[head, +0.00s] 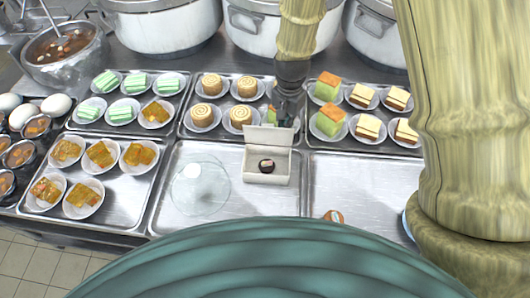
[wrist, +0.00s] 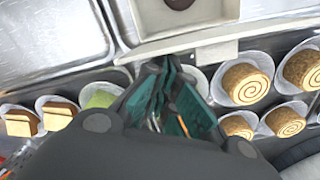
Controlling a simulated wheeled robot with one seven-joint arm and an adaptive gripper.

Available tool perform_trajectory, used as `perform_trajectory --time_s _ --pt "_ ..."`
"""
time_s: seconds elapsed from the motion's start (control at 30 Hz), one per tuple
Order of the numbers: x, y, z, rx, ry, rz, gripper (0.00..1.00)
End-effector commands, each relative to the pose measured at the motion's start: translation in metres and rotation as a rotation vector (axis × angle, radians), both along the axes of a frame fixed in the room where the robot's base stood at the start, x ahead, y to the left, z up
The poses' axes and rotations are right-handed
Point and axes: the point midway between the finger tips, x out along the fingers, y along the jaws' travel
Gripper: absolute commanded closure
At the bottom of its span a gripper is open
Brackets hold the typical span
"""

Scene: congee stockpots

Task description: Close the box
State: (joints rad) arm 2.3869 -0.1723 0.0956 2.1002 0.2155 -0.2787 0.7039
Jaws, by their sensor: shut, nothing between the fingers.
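The white box (head: 268,181) stands on a metal tray, and its lid (head: 268,135) is raised at the far side. A small dark round item (head: 266,166) lies inside. In the wrist view, the box (wrist: 145,20) is at the top with its lid (wrist: 195,42) seen nearly edge-on. My gripper (head: 284,122) is just behind the raised lid, partly hidden by it. In the wrist view my gripper (wrist: 163,66) is shut and empty, with its tips close to the lid; I cannot tell if they touch.
A clear glass bowl or cover (head: 200,188) is on the tray left of the box. Rolled cakes (head: 210,112) on plates sit behind-left, and green-and-orange cakes (head: 328,88) behind-right. Large pots (head: 255,30) stand at the back. The tray at right (head: 365,190) is mostly clear.

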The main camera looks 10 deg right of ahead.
Motion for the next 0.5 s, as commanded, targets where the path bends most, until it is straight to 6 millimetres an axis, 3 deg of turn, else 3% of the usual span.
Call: perform_trajectory --time_s 0.5 --pt "-0.012 0.002 0.0 0.0 0.001 0.0 1.0"
